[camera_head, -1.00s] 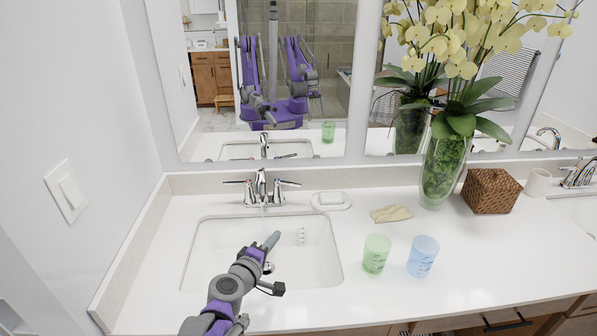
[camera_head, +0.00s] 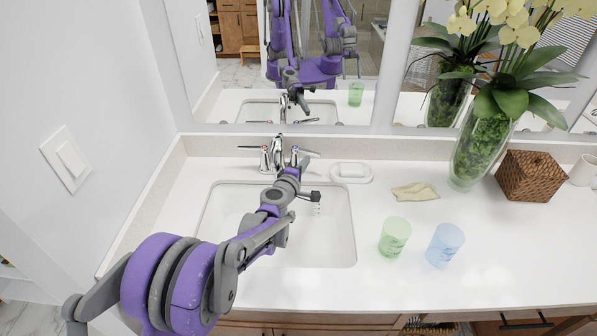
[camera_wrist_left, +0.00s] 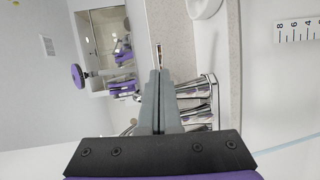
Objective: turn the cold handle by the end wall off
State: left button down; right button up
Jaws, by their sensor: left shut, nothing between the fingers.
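The chrome faucet (camera_head: 278,152) stands behind the left sink (camera_head: 335,225), near the end wall. Its cold handle (camera_head: 309,153), blue-marked, points out to the right; the red-marked hot handle (camera_head: 248,147) points left. My left gripper (camera_head: 302,160) is shut and empty, its tips close to the cold handle; I cannot tell whether they touch. In the left wrist view the shut fingers (camera_wrist_left: 160,78) lie beside the chrome faucet parts (camera_wrist_left: 195,100). My right gripper shows only vaguely in the mirror.
A soap dish (camera_head: 351,172) sits right of the faucet. A cloth (camera_head: 415,192), green cup (camera_head: 394,238), blue cup (camera_head: 444,244), vase (camera_head: 480,145) and woven box (camera_head: 530,176) stand farther right. The mirror (camera_head: 230,75) rises behind; the end wall (camera_head: 90,110) is left.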

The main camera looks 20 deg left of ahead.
aim_at(314, 153)
pick_arm(q)
jog(key=shift+w+d+f, duration=0.1)
jog(key=shift+w+f, duration=0.05)
jog(key=shift+w, duration=0.6)
jog(key=shift+w+f, duration=0.1)
jog(key=shift+w, duration=0.6)
jog(key=n+y+b, duration=0.1)
jog(key=b, duration=0.1)
jog(key=w+n+y+b, duration=0.1)
jog(key=b, duration=0.1)
jog(key=d+y+b, duration=0.1)
jog(key=y+b, duration=0.1)
jog(key=b, duration=0.1)
jog(key=shift+w+f+n, duration=0.2)
jog(key=shift+f+n, duration=0.1)
jog(key=shift+n, duration=0.1)
jog(key=shift+w+r+b, duration=0.1)
jog(key=shift+w+b, duration=0.1)
jog(key=shift+b, duration=0.15)
jog(key=shift+w+d+r, duration=0.15)
jog(key=shift+w+r, duration=0.05)
jog(key=shift+w, duration=0.2)
jog(key=shift+s, duration=0.15)
